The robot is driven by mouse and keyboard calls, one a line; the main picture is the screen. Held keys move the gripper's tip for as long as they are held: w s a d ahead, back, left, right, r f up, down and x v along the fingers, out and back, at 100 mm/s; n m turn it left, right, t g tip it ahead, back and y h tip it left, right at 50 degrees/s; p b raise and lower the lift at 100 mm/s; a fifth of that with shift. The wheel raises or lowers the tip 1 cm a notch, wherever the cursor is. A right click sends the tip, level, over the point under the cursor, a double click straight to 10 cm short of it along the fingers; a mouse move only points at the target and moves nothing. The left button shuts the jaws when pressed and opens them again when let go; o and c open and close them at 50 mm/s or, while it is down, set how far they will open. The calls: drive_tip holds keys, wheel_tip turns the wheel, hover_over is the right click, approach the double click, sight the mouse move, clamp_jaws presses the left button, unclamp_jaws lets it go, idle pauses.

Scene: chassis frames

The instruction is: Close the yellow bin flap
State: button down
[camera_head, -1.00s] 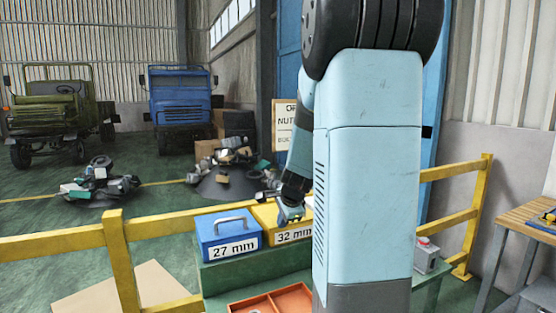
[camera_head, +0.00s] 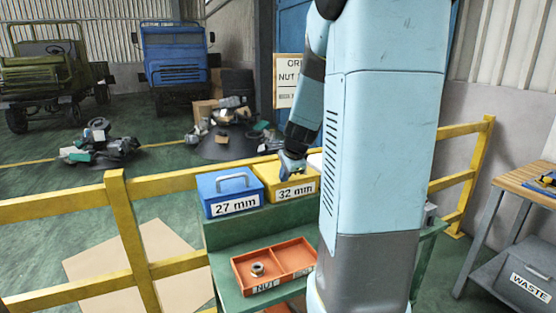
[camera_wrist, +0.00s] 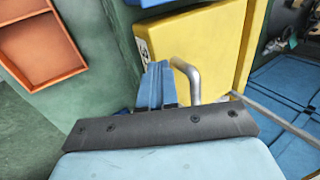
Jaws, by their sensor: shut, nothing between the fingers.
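The yellow bin (camera_head: 287,198) labelled 32 mm stands on the green bench beside the blue 27 mm bin. Its visible top looks about level with the blue bin's lid, and my arm hides the right part. In the wrist view the yellow bin (camera_wrist: 205,42) shows its flap surface and a silver bent handle (camera_wrist: 188,76). My gripper (camera_head: 291,172) is shut and empty, pointing down over the yellow bin's top. In the wrist view my blue fingers (camera_wrist: 156,82) are beside the handle; I cannot tell whether they touch the bin.
The blue bin (camera_head: 231,203) with its grey handle is directly left. An orange tray (camera_head: 275,268) holding a nut (camera_head: 257,269) lies below in front. A yellow railing (camera_head: 150,185) runs behind the bench. A waste box (camera_head: 510,285) stands under a table at right.

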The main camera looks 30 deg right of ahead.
drive_tip(key=s+a+r, duration=0.1)
drive_tip(key=s+r, duration=0.6)
drive_tip(key=s, duration=0.1)
drive_tip(key=shift+s+r, duration=0.25)
drive_tip(key=shift+a, duration=0.1)
drive_tip(key=s+a+r+n, duration=0.1)
drive_tip(key=s+a+n, duration=0.6)
drive_tip(key=a+n, duration=0.1)
drive_tip(key=s+a+r+n, duration=0.2)
drive_tip(key=s+a+n, duration=0.6)
drive_tip(key=n, duration=0.3)
drive_tip(key=shift+s+a+r+y, duration=0.25)
drive_tip(key=shift+a+y, duration=0.05)
drive_tip(key=shift+a, duration=0.4)
drive_tip(key=shift+s+d, duration=0.1)
